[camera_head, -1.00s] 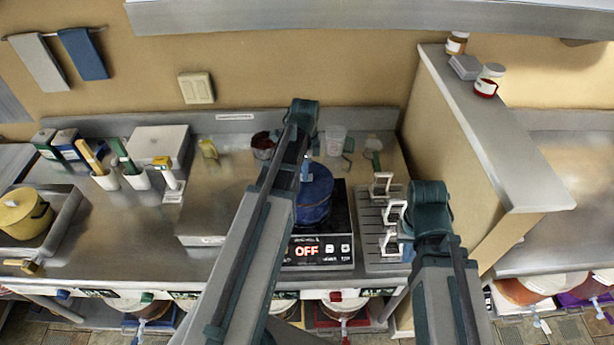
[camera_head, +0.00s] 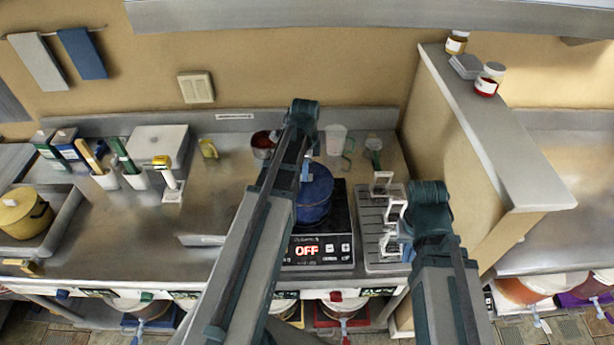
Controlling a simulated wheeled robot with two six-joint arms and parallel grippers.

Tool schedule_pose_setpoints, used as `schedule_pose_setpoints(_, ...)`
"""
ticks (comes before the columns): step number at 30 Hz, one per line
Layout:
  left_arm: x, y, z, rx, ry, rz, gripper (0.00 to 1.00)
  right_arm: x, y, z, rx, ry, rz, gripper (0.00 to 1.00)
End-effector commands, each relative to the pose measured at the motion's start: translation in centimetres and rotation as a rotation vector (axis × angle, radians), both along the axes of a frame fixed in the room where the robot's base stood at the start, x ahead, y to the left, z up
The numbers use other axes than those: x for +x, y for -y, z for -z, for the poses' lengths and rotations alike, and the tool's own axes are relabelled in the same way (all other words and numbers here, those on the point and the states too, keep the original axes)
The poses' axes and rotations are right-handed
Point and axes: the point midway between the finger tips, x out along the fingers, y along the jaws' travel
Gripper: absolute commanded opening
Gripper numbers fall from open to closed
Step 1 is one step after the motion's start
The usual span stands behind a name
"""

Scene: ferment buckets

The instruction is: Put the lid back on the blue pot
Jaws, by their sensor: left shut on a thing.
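The blue pot (camera_head: 313,212) stands on the black hot plate, partly hidden behind my left arm. A blue lid (camera_head: 320,180) shows at the top of the pot. I cannot tell whether it rests on the rim or sits just above it. My left gripper (camera_head: 305,172) is over the pot, mostly hidden by my own arm, and is shut on the lid. My right arm comes in at the lower right, in front of the metal rack.
The hot plate (camera_head: 340,222) reads OFF. A red-filled container (camera_head: 262,146) and a clear cup (camera_head: 335,140) stand behind. A yellow pot (camera_head: 24,214) is far left. Counter space left of the hot plate is partly clear.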

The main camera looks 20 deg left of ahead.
Motion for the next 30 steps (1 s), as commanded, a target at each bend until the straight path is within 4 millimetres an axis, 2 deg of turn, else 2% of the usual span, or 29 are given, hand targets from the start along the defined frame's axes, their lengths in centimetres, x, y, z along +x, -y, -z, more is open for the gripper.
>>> schedule_pose_setpoints(9, 0.0, 0.0, 0.03, 0.0, 0.0, 0.0, 0.0, 0.0, 0.0, 0.03, 0.0, 0.0, 0.0, 0.0)
schedule_pose_setpoints(10, 0.0, 0.0, 0.03, 0.0, 0.0, 0.0, 0.15, 0.0, 0.0, 0.03, 0.0, 0.0, 0.0, 0.0)
schedule_pose_setpoints(15, 0.01, -0.01, 0.03, 0.0, 0.0, 0.0, 0.45, 0.0, 0.0, 0.03, 0.0, 0.0, 0.0, 0.0)
schedule_pose_setpoints(16, 0.0, 0.0, 0.03, 0.0, 0.0, 0.0, 0.48, 0.0, 0.0, 0.03, 0.0, 0.0, 0.0, 0.0)
schedule_pose_setpoints(22, 0.0, -0.01, 0.03, 0.0, 0.0, 0.0, 0.48, 0.0, 0.0, 0.03, 0.0, 0.0, 0.0, 0.0)
schedule_pose_setpoints(27, 0.01, -0.01, 0.04, 0.0, 0.0, 0.0, 0.78, 0.0, 0.0, 0.04, 0.0, 0.0, 0.0, 0.0)
schedule_pose_setpoints(30, 0.0, 0.0, 0.04, 0.0, 0.0, 0.0, 0.78, 0.0, 0.0, 0.04, 0.0, 0.0, 0.0, 0.0)
